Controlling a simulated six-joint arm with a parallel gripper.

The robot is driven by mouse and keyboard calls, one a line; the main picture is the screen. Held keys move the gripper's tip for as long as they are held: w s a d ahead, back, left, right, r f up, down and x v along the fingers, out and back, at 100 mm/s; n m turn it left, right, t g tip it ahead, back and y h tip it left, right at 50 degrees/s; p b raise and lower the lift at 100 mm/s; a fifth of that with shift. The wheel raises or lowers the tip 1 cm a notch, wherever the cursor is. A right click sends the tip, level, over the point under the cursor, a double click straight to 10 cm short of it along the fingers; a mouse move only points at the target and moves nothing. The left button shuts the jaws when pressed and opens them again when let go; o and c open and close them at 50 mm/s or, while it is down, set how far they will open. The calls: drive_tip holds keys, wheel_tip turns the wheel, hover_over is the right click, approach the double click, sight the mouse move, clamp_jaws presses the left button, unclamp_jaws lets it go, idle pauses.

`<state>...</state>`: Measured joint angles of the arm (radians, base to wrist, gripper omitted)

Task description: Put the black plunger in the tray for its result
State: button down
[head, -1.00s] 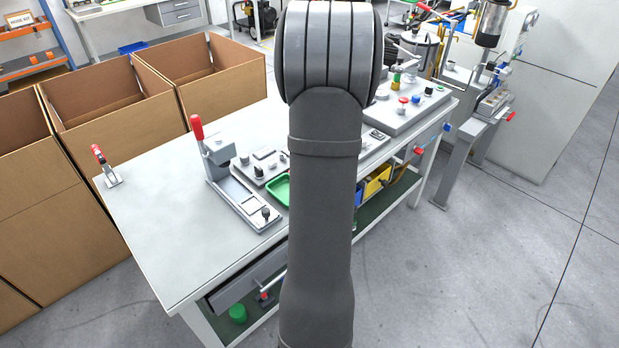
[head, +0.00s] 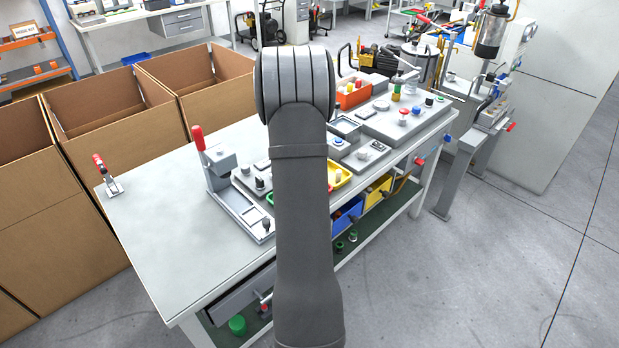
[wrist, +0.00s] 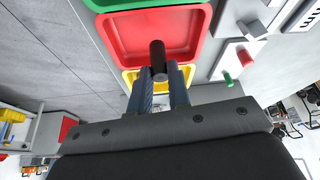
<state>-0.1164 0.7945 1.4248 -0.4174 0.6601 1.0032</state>
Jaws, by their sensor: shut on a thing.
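The black plunger (wrist: 157,55) is held upright-looking between the fingertips of my gripper (wrist: 160,75) in the wrist view. It shows against the red tray (wrist: 195,62); whether it touches the tray I cannot tell. A green tray (wrist: 95,4) lies on one side of the red one, and a yellow tray (wrist: 188,76) on the other, partly behind the fingers. In the head view my arm hides the gripper and plunger; the yellow tray (head: 343,177) shows at the arm's right, and only a sliver of green shows at its left.
A red-handled toggle clamp fixture (head: 222,160) stands left of my arm. A panel with a red button (head: 403,112) is at the right. In the wrist view, a small red button and a green piece (wrist: 228,80) sit beside the trays.

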drive_tip(key=shift+f, duration=1.15)
drive_tip(key=shift+f, duration=0.15)
drive_tip(key=c, duration=1.3)
unclamp_jaws()
drive_tip(key=shift+c, duration=0.2)
drive_tip(key=v, duration=1.2)
drive_tip(key=shift+s, duration=0.1)
